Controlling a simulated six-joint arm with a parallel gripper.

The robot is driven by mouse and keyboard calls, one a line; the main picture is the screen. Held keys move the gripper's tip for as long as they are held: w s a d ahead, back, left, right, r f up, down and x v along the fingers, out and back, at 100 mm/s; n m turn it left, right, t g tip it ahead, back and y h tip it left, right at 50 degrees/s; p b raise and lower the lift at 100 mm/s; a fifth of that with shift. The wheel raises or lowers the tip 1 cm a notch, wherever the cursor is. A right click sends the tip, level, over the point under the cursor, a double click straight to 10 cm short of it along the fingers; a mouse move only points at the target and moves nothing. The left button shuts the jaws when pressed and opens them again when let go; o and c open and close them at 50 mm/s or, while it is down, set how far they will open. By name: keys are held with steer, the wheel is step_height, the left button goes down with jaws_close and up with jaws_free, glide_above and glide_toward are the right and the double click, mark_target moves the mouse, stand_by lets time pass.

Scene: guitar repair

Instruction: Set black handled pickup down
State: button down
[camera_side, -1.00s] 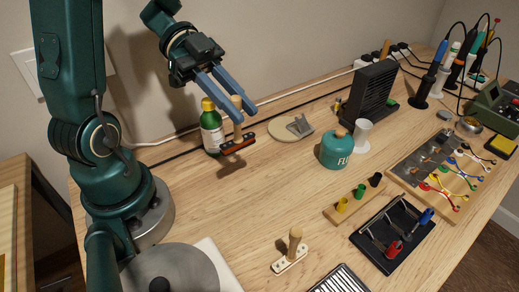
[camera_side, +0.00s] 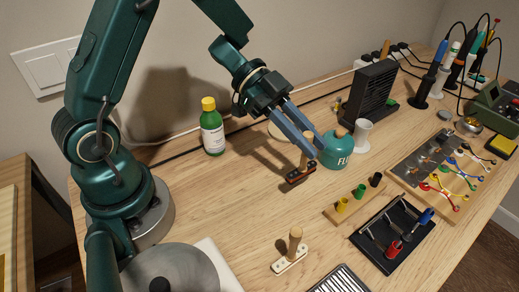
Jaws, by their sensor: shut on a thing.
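My gripper (camera_side: 309,143) is shut on the wooden handle (camera_side: 304,157) of the black handled pickup (camera_side: 299,176). The pickup hangs upright below the fingers, a dark bar with a reddish-brown side. It is low over the wooden table (camera_side: 225,195), left of the teal flask and behind the wooden strip. I cannot tell whether its underside touches the table. A white handled pickup (camera_side: 289,261) with a similar wooden handle stands at the front of the table.
The teal flask (camera_side: 337,155) stands just right of my gripper, with a white spool (camera_side: 363,135) behind it. A wooden strip with coloured pegs (camera_side: 335,209) and a black tray (camera_side: 371,243) lie to the front right. A green bottle (camera_side: 213,132) stands behind left. Bare table lies left.

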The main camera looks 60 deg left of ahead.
mark_target(303, 169)
steer(key=shift+f, duration=2.4)
steer(key=shift+f, duration=0.1)
steer(key=c, duration=0.8)
jaws_free()
